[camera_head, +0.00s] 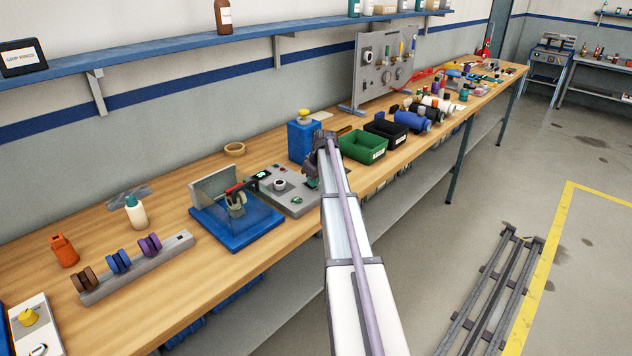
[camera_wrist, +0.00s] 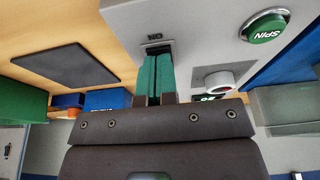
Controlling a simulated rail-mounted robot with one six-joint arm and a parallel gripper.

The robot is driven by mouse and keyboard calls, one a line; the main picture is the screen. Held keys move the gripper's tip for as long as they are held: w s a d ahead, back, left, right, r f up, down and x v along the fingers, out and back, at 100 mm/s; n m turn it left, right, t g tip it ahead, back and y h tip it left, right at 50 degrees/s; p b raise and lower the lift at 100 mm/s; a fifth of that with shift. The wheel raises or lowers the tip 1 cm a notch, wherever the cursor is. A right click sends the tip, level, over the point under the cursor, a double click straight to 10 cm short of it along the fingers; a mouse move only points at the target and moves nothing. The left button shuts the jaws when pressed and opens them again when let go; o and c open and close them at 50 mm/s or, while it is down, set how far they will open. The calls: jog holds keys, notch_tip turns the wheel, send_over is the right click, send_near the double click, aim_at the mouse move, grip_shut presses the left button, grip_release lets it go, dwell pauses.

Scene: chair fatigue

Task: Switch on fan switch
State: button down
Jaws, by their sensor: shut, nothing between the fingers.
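A grey control box (camera_head: 272,196) stands on the workbench in the head view, with my gripper (camera_head: 311,182) at its right end. In the wrist view its panel (camera_wrist: 205,25) bears a small dark switch (camera_wrist: 158,44) beside an inverted label that seems to read "ON". I cannot tell whether this is the fan switch. My gripper (camera_wrist: 154,66) has teal fingers, shut and empty, with the tips right at the dark switch. They cover most of it, so its position and any contact are unclear. A green SPIN button (camera_wrist: 265,36) and a white knob (camera_wrist: 218,80) are to the right.
A blue tray with a clear guard (camera_head: 240,242) stands left of the box. A blue container (camera_head: 302,142) is behind my gripper. A green bin (camera_head: 362,146) and a black bin (camera_head: 388,133) lie to the right.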

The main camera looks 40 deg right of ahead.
jog(key=shift+w+r, duration=0.25)
jog(key=shift+w, duration=0.15)
jog(key=shift+r+p, duration=0.35)
jog(key=shift+p, duration=0.1)
jog(key=p+v, duration=0.4)
jog(key=p, duration=0.1)
jog(key=shift+w+a+r, duration=0.15)
jog(key=shift+w+r, duration=0.15)
jog(key=shift+r, duration=0.2)
jog(key=s+r+p, duration=0.4)
jog(key=r+p, duration=0.3)
jog(key=shift+s+d, duration=0.25)
jog(key=shift+d, duration=0.2)
jog(key=shift+r, duration=0.15)
